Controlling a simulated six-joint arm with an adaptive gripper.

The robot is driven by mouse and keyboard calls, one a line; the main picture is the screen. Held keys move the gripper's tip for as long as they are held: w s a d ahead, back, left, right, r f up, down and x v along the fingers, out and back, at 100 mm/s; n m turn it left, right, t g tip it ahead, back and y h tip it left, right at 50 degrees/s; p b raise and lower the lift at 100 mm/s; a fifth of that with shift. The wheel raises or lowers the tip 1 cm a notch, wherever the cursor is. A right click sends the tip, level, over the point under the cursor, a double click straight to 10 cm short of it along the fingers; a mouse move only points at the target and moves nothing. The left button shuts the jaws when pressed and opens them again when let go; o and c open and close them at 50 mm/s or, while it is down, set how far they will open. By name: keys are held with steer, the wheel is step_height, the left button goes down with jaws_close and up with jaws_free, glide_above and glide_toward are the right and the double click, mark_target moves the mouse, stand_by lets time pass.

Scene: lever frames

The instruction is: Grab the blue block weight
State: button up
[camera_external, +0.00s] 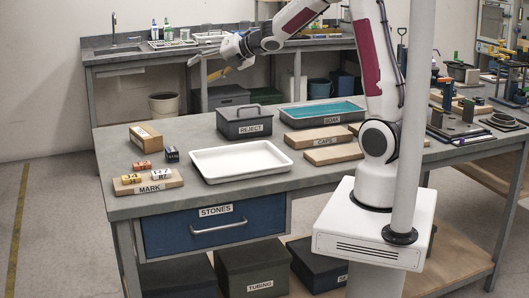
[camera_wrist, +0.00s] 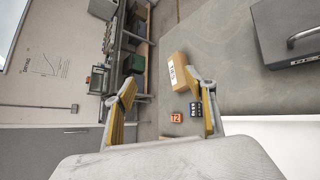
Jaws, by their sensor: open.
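The blue block weight (camera_external: 171,154) is a small dark navy block with pale marks. It stands on the grey bench behind the wooden MARK board, right of a red-orange block (camera_external: 142,165). In the wrist view the dark block (camera_wrist: 195,109) shows beside the red block (camera_wrist: 179,116), near the right finger. My gripper (camera_external: 200,66) is open and empty, high above the back left of the bench and well apart from the blocks. Its two yellow-padded fingers (camera_wrist: 161,82) stand wide apart in the wrist view.
A cardboard box (camera_external: 145,136) stands just behind the blocks. A white tray (camera_external: 240,178) and a lidded grey REJECT box (camera_external: 243,129) lie to the right.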

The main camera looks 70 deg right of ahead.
steer(key=w+f+n+y, duration=0.2)
steer(key=w+f+n, duration=0.1)
steer(key=f+n, duration=0.15)
steer(key=n+g+y, duration=0.3)
steer(key=n+y, duration=0.5)
steer(key=n, duration=0.7)
glide_toward(177, 150)
steer(key=shift+w+d+f, duration=0.1)
steer(key=shift+w+d, duration=0.55)
steer(key=shift+w, duration=0.05)
steer(key=shift+s+a+f+n+y, duration=0.1)
steer(key=shift+s+f+n+y, duration=0.2)
steer(key=shift+y, duration=0.2)
steer(key=shift+w, duration=0.1)
steer(key=x, duration=0.5)
steer(key=shift+w+a+f, duration=0.15)
steer(key=shift+a, duration=0.1)
steer(key=shift+w+a+f, duration=0.2)
steer(key=shift+w+a, duration=0.15)
steer(key=shift+w, duration=0.05)
